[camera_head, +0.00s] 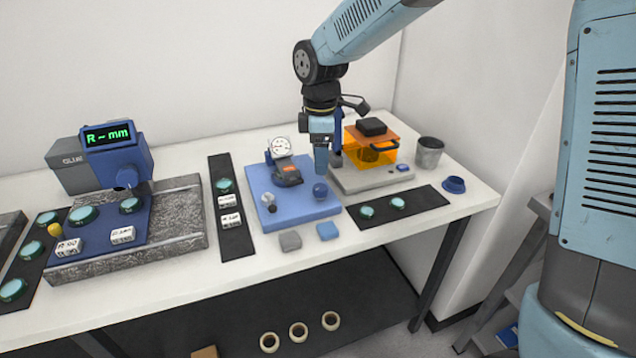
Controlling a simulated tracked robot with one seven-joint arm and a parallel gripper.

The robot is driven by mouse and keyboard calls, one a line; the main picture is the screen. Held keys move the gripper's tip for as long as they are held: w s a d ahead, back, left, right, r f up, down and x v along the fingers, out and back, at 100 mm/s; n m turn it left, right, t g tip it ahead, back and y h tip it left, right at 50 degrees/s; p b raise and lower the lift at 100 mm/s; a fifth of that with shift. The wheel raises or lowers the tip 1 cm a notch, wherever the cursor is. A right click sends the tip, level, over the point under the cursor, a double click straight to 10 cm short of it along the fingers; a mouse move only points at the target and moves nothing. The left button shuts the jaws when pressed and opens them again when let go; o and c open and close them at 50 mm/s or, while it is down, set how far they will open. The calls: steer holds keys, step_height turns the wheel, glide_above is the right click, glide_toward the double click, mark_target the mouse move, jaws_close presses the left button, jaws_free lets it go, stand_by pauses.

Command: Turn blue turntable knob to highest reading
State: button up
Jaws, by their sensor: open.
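A round blue knob (320,191) sits on the right part of a flat blue base plate (294,212). A white-faced dial gauge (282,147) stands on the back of the same plate, with a dark body below it; its reading is too small to read. My gripper (321,170) points down from above and is open, its fingertips just above the blue knob. I cannot tell whether they touch it or reach around it. The knob's upper part is close to the fingers and partly hidden.
A silver knob (269,200) stands on the plate's left side. An orange see-through cover (369,151) on a grey base is close behind right of my gripper. A display unit (110,148) reads "R ~ mm" at left. Grey (290,241) and blue (327,231) blocks lie in front.

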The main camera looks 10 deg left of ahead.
mark_target(319, 187)
step_height(319, 187, down, 8)
steer(key=shift+f, duration=0.1)
stand_by(0.4)
steer(key=c, duration=1)
steer(key=shift+s+a, duration=0.1)
steer(key=shift+a, duration=0.1)
steer(key=shift+c, duration=0.2)
steer(key=shift+d, duration=0.15)
